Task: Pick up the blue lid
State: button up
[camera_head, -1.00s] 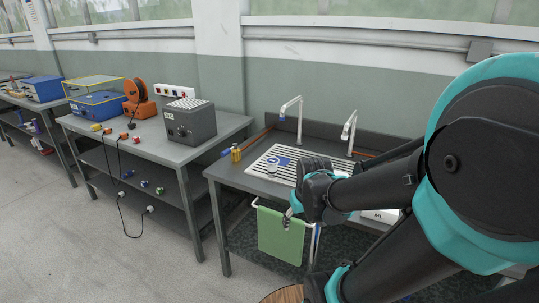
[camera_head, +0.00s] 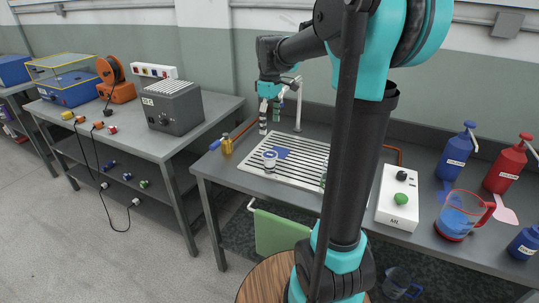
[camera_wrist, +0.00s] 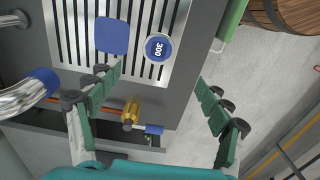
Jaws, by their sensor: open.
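A flat blue square with rounded corners (camera_head: 282,153), which looks like the blue lid, lies on the slatted drainer. In the wrist view the lid (camera_wrist: 112,35) is beyond the left fingertip, in the upper part of the picture. A small round pot with a blue "300" top (camera_wrist: 158,48) stands beside it; in the head view the pot (camera_head: 270,161) is just in front of the lid. My gripper (camera_head: 270,124) points down above the back left of the drainer. In the wrist view my gripper (camera_wrist: 158,75) is open, with nothing between its fingers.
The drainer (camera_head: 250,170) is on the grey bench. A tap (camera_head: 299,104) rises behind it. A brass fitting (camera_wrist: 131,113) and a blue-ended piece (camera_wrist: 154,130) lie near the bench edge. A white box (camera_head: 398,210), pump bottles and a jug stand right of my arm.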

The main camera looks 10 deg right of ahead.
send_over(270, 154)
jog(key=f, duration=0.6)
jog(key=shift+s, duration=0.2)
jog(key=shift+w+f, duration=0.15)
jog(key=shift+f, duration=2.45)
jog(key=shift+f, duration=0.25)
jog(key=shift+c, duration=0.6)
jog(key=c, duration=0.7)
